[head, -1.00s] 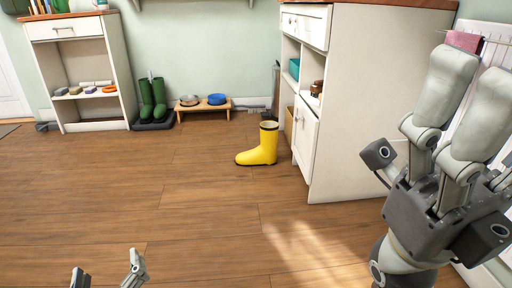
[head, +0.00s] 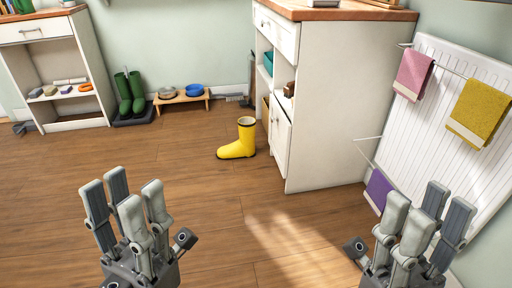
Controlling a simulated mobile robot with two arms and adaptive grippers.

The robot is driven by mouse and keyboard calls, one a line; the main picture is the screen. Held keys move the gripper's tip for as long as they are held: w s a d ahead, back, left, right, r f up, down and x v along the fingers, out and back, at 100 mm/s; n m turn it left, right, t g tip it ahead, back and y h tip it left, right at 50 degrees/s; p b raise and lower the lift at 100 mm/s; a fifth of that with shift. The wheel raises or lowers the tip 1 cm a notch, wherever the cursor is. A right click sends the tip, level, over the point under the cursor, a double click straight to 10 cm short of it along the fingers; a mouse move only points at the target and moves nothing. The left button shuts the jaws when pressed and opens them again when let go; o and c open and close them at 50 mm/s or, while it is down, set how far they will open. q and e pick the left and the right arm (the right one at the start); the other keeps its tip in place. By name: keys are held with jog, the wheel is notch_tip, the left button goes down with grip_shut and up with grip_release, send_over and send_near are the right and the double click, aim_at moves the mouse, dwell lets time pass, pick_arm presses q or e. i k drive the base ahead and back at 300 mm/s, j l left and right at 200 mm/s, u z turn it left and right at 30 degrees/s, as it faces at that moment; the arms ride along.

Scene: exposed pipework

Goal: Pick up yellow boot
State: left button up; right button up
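A yellow boot (head: 238,143) with a dark sole and dark top rim stands upright on the wooden floor, its toe to the left, just left of the white cabinet. My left gripper (head: 128,204) is at the lower left, nearer to me than the boot, with its fingers apart and nothing between them. My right gripper (head: 425,222) is at the lower right, in front of the radiator, with its fingers apart and empty. Neither gripper touches the boot.
The white cabinet (head: 325,105) stands right of the boot. A radiator (head: 470,75) with towels is on the right wall. Green boots (head: 130,92) stand on a dark tray, beside a low stand (head: 181,98) with two bowls. A shelf unit (head: 52,70) is at left. The middle floor is clear.

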aim_at(245, 147)
jog(key=i+j+z, duration=0.6)
jog(key=j+z, duration=0.3)
jog(key=i+j, duration=0.15)
jog(key=j, duration=0.2)
jog(key=i+j+z, duration=0.1)
jog(key=j, duration=0.2)
jog(key=i+j, duration=0.2)
jog(key=j, duration=0.15)
jog(key=i+j+z, duration=0.1)
jog(key=j, duration=0.25)
jog(key=i+j, duration=0.2)
jog(key=j, duration=0.15)
jog(key=i+j+z, duration=0.1)
jog(key=j, duration=0.25)
jog(key=i+j, duration=0.15)
jog(key=j, duration=0.2)
jog(key=i+j, duration=0.55)
